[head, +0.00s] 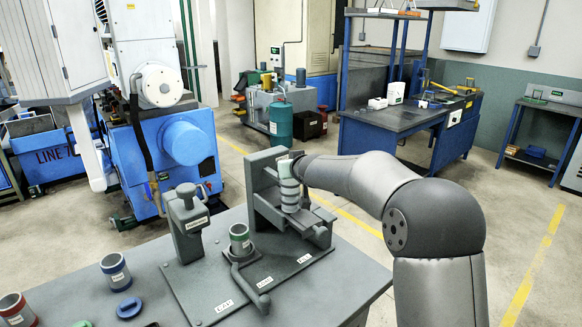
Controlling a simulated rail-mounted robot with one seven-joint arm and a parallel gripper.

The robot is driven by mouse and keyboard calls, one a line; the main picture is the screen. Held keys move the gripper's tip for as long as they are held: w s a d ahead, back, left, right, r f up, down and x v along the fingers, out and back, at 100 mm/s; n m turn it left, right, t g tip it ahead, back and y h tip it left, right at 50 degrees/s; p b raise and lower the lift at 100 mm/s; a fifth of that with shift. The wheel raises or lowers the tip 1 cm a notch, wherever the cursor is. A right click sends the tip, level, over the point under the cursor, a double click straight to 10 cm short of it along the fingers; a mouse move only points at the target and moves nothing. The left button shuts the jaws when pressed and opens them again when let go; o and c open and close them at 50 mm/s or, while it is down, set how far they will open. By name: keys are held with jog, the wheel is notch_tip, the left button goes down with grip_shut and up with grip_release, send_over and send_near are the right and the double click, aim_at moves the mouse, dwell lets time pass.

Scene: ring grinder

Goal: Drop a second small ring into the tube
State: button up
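My arm reaches in from the right, and its end, my gripper (290,196), is over the grey fixture (263,180) at the back of the table. The fingers are too small and hidden to tell whether they hold a ring. A tube-like cup with a green band (240,240) stands upright on the base plate, left of and in front of my gripper. A cup with a blue band (115,272) and one with a red band (14,309) stand at the left. A small blue ring-like piece (128,307) lies flat on the table near the blue-banded cup.
The grey table (350,270) carries a labelled base plate (190,290) with a post clamp (187,222) and a bent lever (250,287). A green piece shows at the bottom edge. The table's right front is bare. Blue machines and benches stand farther back.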

jog(key=o, duration=1.7)
jog(key=shift+o, duration=0.2)
notch_tip(320, 180, up, 7)
jog(key=p, duration=0.6)
